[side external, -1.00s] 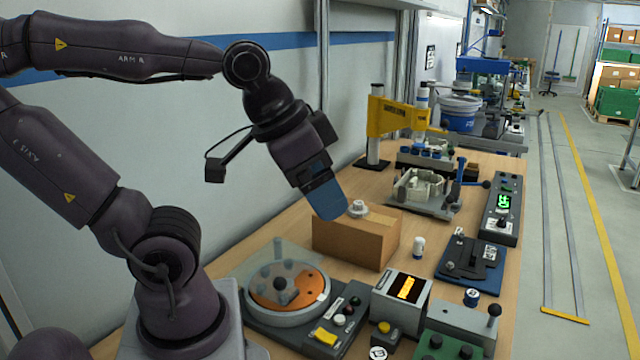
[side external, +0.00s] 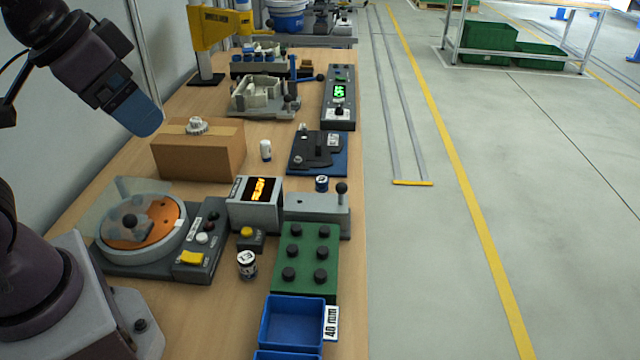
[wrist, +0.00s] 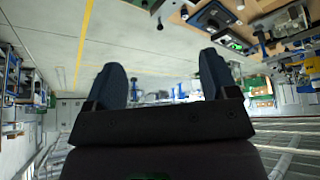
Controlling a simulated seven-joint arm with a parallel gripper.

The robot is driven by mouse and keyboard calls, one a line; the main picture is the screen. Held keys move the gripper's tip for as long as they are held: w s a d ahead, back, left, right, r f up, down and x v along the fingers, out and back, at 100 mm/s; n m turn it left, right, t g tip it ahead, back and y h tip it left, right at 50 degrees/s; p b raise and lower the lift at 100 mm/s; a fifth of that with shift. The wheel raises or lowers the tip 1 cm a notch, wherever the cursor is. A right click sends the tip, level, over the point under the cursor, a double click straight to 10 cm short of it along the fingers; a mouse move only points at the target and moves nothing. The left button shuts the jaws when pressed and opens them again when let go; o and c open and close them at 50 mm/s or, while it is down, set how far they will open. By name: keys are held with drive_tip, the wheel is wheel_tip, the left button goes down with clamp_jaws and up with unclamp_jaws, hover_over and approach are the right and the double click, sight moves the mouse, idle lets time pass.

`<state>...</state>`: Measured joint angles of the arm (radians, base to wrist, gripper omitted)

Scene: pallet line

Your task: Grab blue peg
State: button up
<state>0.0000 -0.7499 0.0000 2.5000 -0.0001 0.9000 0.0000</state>
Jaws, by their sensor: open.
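A short dark-blue cylinder with a white label (side external: 321,184) stands upright on the wooden bench, right of the box with the orange display. It is the likeliest blue peg, but it is small and I cannot be sure. Small blue pieces also sit in a rack (side external: 262,58) at the back of the bench. My gripper (side external: 140,114) hangs above the bench's left side, near the cardboard box and well away from the blue cylinder. In the wrist view my gripper (wrist: 162,80) shows two blue fingers spread apart, with nothing between them.
The cardboard box (side external: 198,160) with a white knob stands below my gripper. A round turntable (side external: 140,226), an orange display box (side external: 256,205), a green block with black knobs (side external: 305,258) and a blue bin (side external: 292,322) crowd the front.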

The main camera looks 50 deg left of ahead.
drive_tip(key=c, duration=0.5)
